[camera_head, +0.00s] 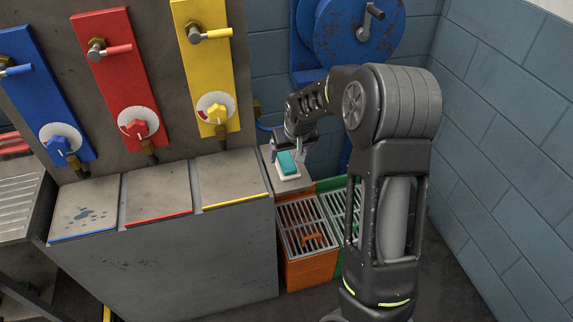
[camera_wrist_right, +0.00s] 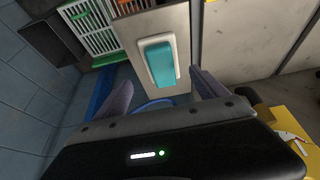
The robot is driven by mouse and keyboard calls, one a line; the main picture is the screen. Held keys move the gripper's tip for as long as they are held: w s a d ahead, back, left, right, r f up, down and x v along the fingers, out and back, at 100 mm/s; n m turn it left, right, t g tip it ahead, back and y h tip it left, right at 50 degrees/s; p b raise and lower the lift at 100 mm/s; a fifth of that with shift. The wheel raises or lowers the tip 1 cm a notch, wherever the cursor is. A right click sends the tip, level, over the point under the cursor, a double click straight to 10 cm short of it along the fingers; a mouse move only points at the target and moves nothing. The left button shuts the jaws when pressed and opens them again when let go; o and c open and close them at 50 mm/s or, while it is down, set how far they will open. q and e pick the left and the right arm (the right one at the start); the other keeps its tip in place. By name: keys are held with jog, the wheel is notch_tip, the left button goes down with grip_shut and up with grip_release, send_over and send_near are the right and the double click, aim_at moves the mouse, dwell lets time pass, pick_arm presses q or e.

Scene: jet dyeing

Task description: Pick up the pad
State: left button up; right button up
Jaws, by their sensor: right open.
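The pad (camera_head: 287,163) is a small teal block with a pale base or edge, resting on a light grey ledge (camera_head: 296,185) beside the yellow-edged counter section. In the right wrist view the pad (camera_wrist_right: 160,62) lies ahead of the fingers, roughly midway between them. My right gripper (camera_head: 291,150) is over the pad in the head view, its fingers spread to either side. In the right wrist view the right gripper (camera_wrist_right: 165,88) is open with nothing clamped. Whether the fingers touch the pad cannot be told. My left gripper is not in view.
An orange bin (camera_head: 308,268) and a green bin (camera_head: 337,188) with grated tops stand in front of the ledge. Blue, red and yellow valve panels (camera_head: 208,60) rise behind the counter. A blue hose reel (camera_head: 350,35) hangs on the back wall. A brick wall (camera_head: 500,130) bounds the right.

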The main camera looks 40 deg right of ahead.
aim_at(287, 161)
jog(key=shift+a+p+x, duration=0.15)
jog(key=shift+p+x, duration=0.2)
jog(key=shift+x, duration=0.95)
jog(key=shift+a+p+x, duration=0.15)
jog(key=shift+p+x, duration=0.2)
jog(key=shift+x, duration=0.95)
jog(key=shift+f, duration=0.15)
jog(key=shift+c, duration=0.2)
jog(key=c, duration=1.4)
jog(key=shift+c, duration=0.2)
notch_tip(287, 161, up, 10)
jog(key=shift+r+b, duration=0.2)
jog(key=shift+b, duration=0.5)
